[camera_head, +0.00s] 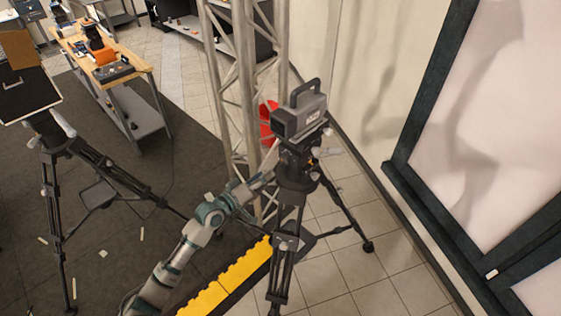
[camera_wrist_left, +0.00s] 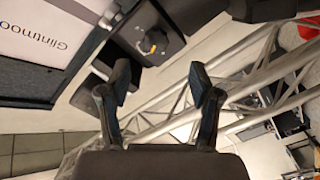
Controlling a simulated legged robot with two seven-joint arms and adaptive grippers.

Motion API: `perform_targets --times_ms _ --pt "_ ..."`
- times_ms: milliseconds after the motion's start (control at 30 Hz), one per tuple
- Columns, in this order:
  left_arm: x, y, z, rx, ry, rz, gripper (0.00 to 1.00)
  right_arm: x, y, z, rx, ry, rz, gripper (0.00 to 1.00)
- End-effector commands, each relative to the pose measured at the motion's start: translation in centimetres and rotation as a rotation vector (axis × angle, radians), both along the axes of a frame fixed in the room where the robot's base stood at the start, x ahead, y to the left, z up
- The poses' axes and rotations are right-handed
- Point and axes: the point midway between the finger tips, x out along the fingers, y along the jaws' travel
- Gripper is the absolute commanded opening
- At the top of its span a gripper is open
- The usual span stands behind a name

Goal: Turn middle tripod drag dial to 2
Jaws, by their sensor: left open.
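The tripod (camera_head: 286,246) stands at the centre of the head view, with a grey boxy camera (camera_head: 298,118) on its dark head (camera_head: 298,165). In the left wrist view a dark round dial (camera_wrist_left: 150,42) with a small yellow-and-white mark shows on a dark body at the top. Its numbers are too small to read. My left gripper (camera_head: 271,164) is beside the tripod head, on its left side. In the left wrist view my left gripper (camera_wrist_left: 160,76) is open and empty, and the dial lies beyond the fingertips, apart from them. My right gripper is not in view.
A metal truss (camera_head: 243,90) stands close behind the tripod. A yellow-edged strip (camera_head: 228,281) lies on the floor. Another tripod (camera_head: 57,190) stands at left, and a wooden workbench (camera_head: 75,42) is behind. Large framed panels (camera_head: 480,100) line the right.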

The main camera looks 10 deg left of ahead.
Motion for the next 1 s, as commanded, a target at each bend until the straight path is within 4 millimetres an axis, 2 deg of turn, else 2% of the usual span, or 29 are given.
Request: perform_targets --times_ms 133,333,500,767,800,1000 --pt "2.9 -2.0 0.3 -0.002 -0.002 0.000 0.64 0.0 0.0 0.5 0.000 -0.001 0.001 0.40" --pt "5.6 -4.0 0.1 0.000 -0.001 0.001 0.64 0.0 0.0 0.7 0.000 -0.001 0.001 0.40" --pt "6.6 -4.4 0.0 0.000 -0.001 0.001 0.64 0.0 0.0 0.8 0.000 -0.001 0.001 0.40" --pt "6.7 -4.4 0.0 -0.001 -0.001 0.001 0.64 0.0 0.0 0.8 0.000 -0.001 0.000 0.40" --pt "6.7 -4.4 0.0 -0.001 -0.001 0.001 0.61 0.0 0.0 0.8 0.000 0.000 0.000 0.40" --pt "6.7 -4.4 0.0 0.001 -0.001 0.001 0.11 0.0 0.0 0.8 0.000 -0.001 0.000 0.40"
